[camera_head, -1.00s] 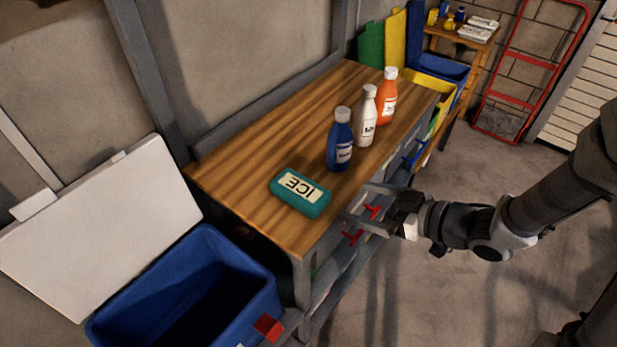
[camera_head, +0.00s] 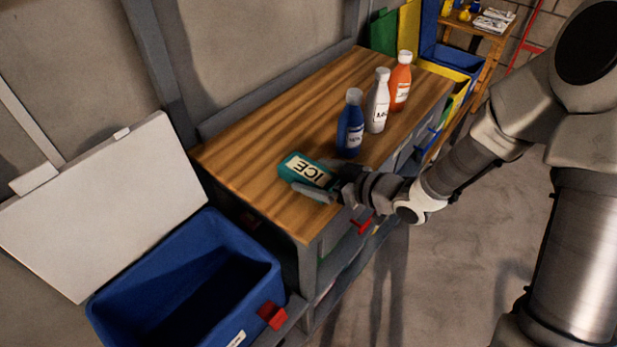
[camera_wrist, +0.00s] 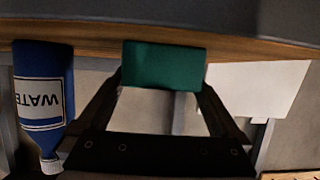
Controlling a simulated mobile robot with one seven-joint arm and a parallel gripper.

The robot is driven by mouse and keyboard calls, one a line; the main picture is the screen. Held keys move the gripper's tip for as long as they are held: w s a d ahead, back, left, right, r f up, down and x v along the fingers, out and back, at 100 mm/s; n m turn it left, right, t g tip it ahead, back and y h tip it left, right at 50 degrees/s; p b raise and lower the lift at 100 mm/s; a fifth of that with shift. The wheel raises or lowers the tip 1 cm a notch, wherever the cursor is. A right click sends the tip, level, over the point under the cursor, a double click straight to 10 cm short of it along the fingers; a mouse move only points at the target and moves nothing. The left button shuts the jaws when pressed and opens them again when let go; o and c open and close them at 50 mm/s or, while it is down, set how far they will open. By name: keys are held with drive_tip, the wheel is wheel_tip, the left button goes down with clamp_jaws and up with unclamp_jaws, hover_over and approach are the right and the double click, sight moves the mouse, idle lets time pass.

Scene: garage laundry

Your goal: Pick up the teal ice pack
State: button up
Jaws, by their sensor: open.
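The teal ice pack (camera_head: 300,170), labelled ICE, lies flat on the wooden bench top (camera_head: 250,180) near its front edge. My gripper (camera_head: 318,180) is open at the ice pack, with one finger along its near side; the other finger is mostly hidden in the head view. In the wrist view the ice pack (camera_wrist: 163,65) shows between the tips of my two open fingers (camera_wrist: 163,95). I cannot tell whether the fingers touch it.
A blue bottle (camera_head: 350,125) stands just behind my gripper; it shows at the left in the wrist view (camera_wrist: 42,90), labelled WATER. White (camera_head: 377,103) and orange (camera_head: 400,82) bottles stand farther back. A blue cooler (camera_head: 190,290) with its white lid (camera_head: 100,210) raised is at lower left.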

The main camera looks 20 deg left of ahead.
drive_tip(key=x, duration=0.2)
drive_tip(key=shift+w+a+f, duration=0.1)
drive_tip(key=shift+a+f, duration=0.05)
drive_tip(key=shift+a, duration=0.1)
drive_tip(key=c, duration=1.5)
